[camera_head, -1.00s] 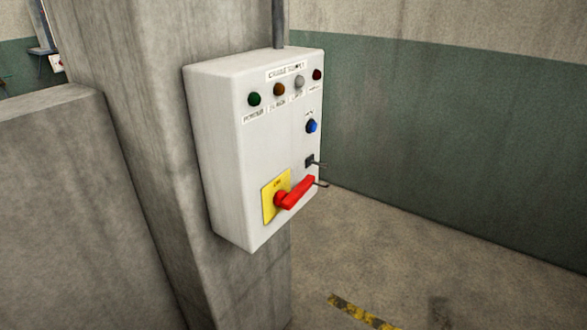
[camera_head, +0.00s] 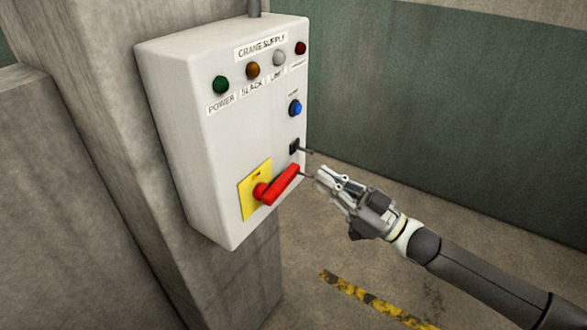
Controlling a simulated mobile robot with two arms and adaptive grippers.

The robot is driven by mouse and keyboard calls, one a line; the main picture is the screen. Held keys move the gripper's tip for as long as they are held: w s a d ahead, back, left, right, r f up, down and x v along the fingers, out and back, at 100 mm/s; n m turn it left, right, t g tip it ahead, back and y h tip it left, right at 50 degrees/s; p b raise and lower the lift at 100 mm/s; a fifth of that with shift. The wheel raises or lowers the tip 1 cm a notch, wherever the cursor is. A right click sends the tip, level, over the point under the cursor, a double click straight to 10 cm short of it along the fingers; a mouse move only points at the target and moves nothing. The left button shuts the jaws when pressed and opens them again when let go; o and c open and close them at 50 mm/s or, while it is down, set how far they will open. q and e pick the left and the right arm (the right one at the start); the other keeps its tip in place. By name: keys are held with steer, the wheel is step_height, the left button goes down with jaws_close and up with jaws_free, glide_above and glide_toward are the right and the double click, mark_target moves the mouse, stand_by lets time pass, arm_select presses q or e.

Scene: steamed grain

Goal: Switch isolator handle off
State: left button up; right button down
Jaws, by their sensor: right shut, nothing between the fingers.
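The red isolator handle (camera_head: 280,184) sits on a yellow plate (camera_head: 250,196) low on the front of the white crane supply box (camera_head: 175,110). The handle slants up to the right from its hub. My right gripper (camera_head: 320,178) is to the right of the handle, close to its free end, with its fingers pointing left toward the box. Its fingers are shut with nothing between them. I cannot tell how far it is in depth from the handle, but a gap shows between them. My left gripper is not in view.
Above the handle are a small black switch (camera_head: 294,147) with a thin pin and a blue button (camera_head: 295,108). Several lamps line the top. The box hangs on a concrete pillar (camera_head: 95,90). A yellow-black stripe (camera_head: 370,300) crosses the open floor to the right.

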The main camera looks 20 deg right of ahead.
step_height(320, 180, up, 3)
steer(key=p, duration=0.3)
glide_above(295, 173)
steer(key=s+a, duration=0.1)
steer(key=s, duration=0.2)
step_height(295, 173, down, 3)
steer(key=shift+w+f+p, duration=0.15)
steer(key=shift+f+p, duration=0.05)
steer(key=shift+p, duration=0.35)
steer(key=shift+f, duration=0.55)
